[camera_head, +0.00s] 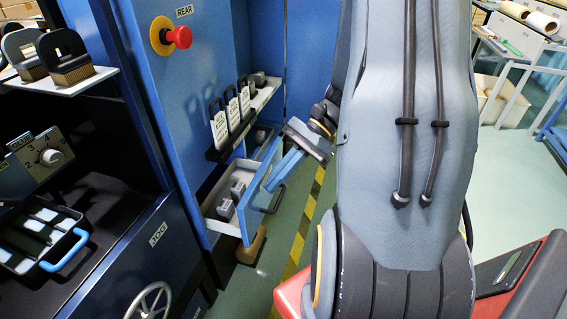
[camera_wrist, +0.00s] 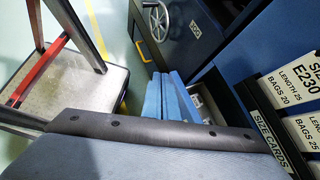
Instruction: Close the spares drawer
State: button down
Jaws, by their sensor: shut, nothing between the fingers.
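The spares drawer (camera_head: 222,180) stands open at the lower part of the blue machine, with small grey parts inside. Its blue front (camera_head: 257,197) carries a dark handle (camera_head: 279,199). Part of the open drawer also shows in the wrist view (camera_wrist: 199,98). My gripper (camera_head: 280,172) is shut and empty, its light blue fingers angled down at the drawer front's upper edge. The fingers also show in the wrist view (camera_wrist: 162,98), close beside the drawer. I cannot tell whether they touch the front.
Size cards (camera_head: 220,128) stand in a rack above the drawer. A red stop button (camera_head: 179,37) is on the machine panel. A brown block (camera_head: 251,246) is on the floor below the drawer. Green floor with a yellow-black stripe (camera_head: 301,240) lies beside it. My arm hides much of the right.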

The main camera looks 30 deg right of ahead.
jog(key=w+d+f+m+t+y+b, duration=0.4)
jog(key=d+m+t, duration=0.3)
jog(key=d, duration=0.4)
jog(key=m+t+h+b, duration=0.3)
jog(key=m+t, duration=0.3)
jog(key=t, duration=0.1)
send_near(276, 151)
jog(key=b+x, duration=0.1)
jog(key=x, duration=0.5)
jog(key=shift+w+a, duration=0.15)
